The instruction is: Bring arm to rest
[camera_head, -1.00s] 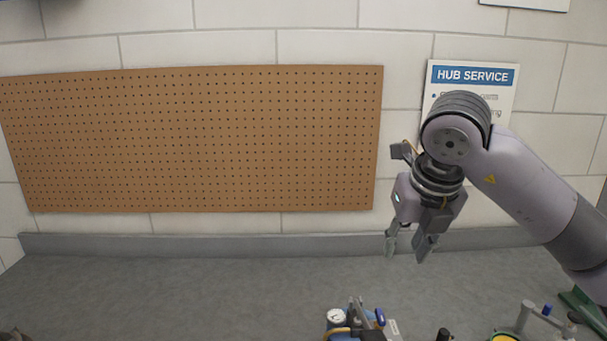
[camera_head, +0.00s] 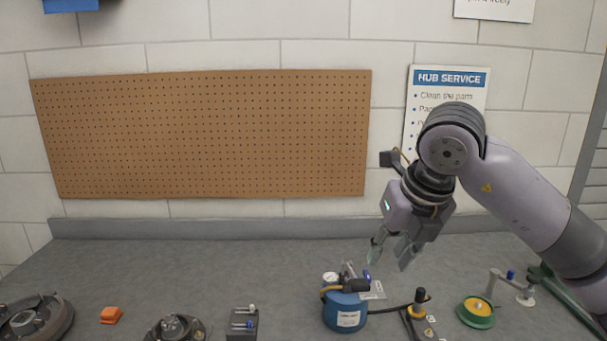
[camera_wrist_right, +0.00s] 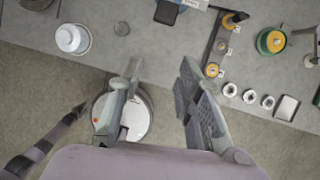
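My right gripper (camera_head: 393,250) hangs in the air over the right part of the grey workbench (camera_head: 200,262) in the head view, pointing down. Its two fingers are spread apart with nothing between them. It also shows open and empty in the right wrist view (camera_wrist_right: 158,85), above the bench's front edge and the floor. A blue round device (camera_head: 345,312) with a gauge stands on the bench below and left of the gripper, apart from it.
A green and yellow round part (camera_head: 476,312) and a black-handled tool (camera_head: 418,303) stand at the right. An orange block (camera_head: 110,315), a dark wheel-like part (camera_head: 35,318) and a small dark block (camera_head: 243,323) lie at the front left. The back of the bench is clear below the pegboard (camera_head: 200,135).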

